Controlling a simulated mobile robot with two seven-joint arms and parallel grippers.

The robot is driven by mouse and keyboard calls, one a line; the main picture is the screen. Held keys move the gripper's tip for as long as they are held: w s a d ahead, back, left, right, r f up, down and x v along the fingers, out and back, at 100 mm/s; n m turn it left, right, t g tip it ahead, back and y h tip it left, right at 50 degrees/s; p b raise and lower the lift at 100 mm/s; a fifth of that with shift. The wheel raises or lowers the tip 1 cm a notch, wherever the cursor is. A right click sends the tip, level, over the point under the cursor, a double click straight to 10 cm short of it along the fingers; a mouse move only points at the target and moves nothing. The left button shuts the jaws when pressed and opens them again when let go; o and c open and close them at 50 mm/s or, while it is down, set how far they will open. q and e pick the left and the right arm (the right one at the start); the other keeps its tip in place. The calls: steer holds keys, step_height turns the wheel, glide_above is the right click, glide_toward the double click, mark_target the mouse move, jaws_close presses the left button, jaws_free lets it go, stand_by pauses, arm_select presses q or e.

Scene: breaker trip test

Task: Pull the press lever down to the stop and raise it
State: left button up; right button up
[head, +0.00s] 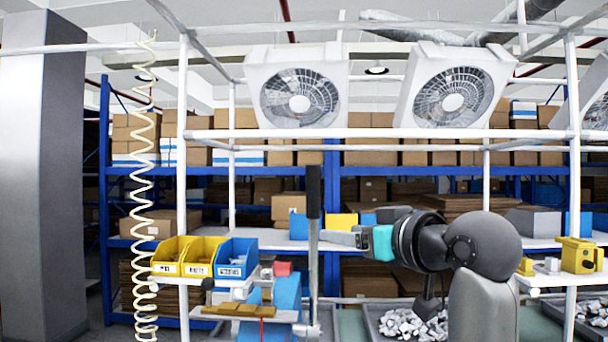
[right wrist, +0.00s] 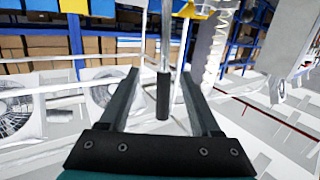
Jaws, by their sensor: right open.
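The press lever (head: 314,192) stands nearly upright in the head view, with a black grip on top and a grey metal rod below. The blue press body (head: 287,293) is low beside the rod. My right gripper (head: 335,238) comes from the right, its fingers pointing left at the lever just below the grip. In the right wrist view, which is upside down, the lever's black grip (right wrist: 163,97) and rod show between the two spread fingers. The right gripper is open; I cannot tell whether a finger touches the lever. My left gripper is not in view.
Yellow bins (head: 172,256) and a blue bin (head: 236,258) stand on a rack shelf left of the lever. A tray (head: 374,322) of grey parts lies below my right arm. A yellow device (head: 578,256) stands at right. A coiled hose (head: 143,190) hangs at left.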

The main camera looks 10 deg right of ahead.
steer(key=s+r+n+t, duration=0.1)
steer(key=s+r, duration=0.3)
steer(key=r, duration=0.3)
steer(key=p+x, duration=0.5)
steer(key=x, duration=1)
steer(key=shift+w+a+y, duration=0.25)
steer(key=shift+a+y, duration=0.05)
steer(key=shift+a, duration=0.05)
steer(key=shift+r, duration=0.15)
steer(key=shift+c, duration=0.3)
jaws_close()
